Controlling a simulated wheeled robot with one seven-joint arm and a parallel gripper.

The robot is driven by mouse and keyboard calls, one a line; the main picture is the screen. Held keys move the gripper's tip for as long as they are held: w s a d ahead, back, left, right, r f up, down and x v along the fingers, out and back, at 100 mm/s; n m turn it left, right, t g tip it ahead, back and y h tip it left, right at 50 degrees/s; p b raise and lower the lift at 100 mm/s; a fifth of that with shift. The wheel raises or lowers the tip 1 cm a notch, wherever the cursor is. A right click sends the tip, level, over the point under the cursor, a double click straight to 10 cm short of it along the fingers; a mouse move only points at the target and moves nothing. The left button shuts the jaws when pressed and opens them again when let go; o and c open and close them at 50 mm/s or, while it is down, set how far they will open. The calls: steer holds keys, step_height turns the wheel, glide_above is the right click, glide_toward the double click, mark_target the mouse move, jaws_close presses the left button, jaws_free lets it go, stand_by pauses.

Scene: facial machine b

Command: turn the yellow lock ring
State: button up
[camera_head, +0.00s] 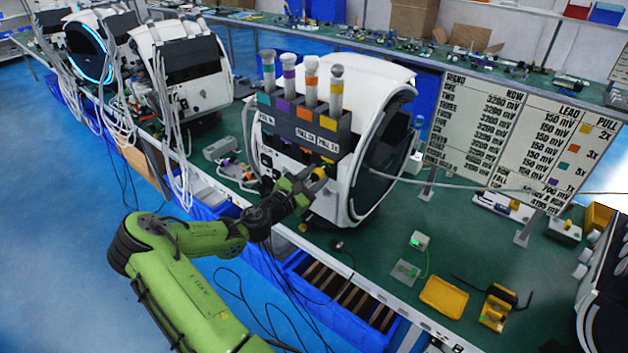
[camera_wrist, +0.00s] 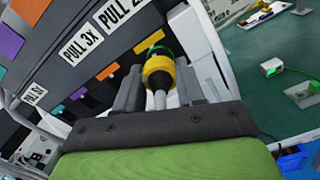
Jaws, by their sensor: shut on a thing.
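The yellow lock ring (camera_wrist: 157,66) sits on a plug on the white machine's front, with a green band just beyond it and grey cable on the near side. It also shows as a small yellow spot at my gripper's tip in the head view (camera_head: 319,172). My gripper (camera_wrist: 160,84) is shut on the ring, one dark finger on each side. In the head view my gripper (camera_head: 308,184) reaches the machine's lower front. The fingers partly hide the ring there, and its turn angle cannot be told.
The white machine (camera_head: 375,72) carries a dark rack (camera_head: 300,122) of several colour-tagged tubes above the ring. A label board (camera_head: 475,135) stands to the right. A yellow tray (camera_head: 444,297) lies on the green bench. Loose cables hang at the bench front.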

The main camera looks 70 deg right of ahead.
steer(key=m+b, duration=0.3)
steer(key=m, duration=0.1)
steer(key=shift+f+m, duration=0.15)
steer(key=shift+m, duration=0.15)
steer(key=m+b, duration=0.3)
steer(key=m, duration=0.1)
steer(key=shift+m+b, duration=0.3)
steer(key=o, duration=1.1)
steer(key=shift+c, duration=0.2)
steer(key=shift+a, duration=0.1)
steer(key=v, duration=1.5)
steer(key=shift+w+a+b, duration=0.2)
steer(key=shift+a+b, duration=0.1)
steer(key=shift+b, duration=0.1)
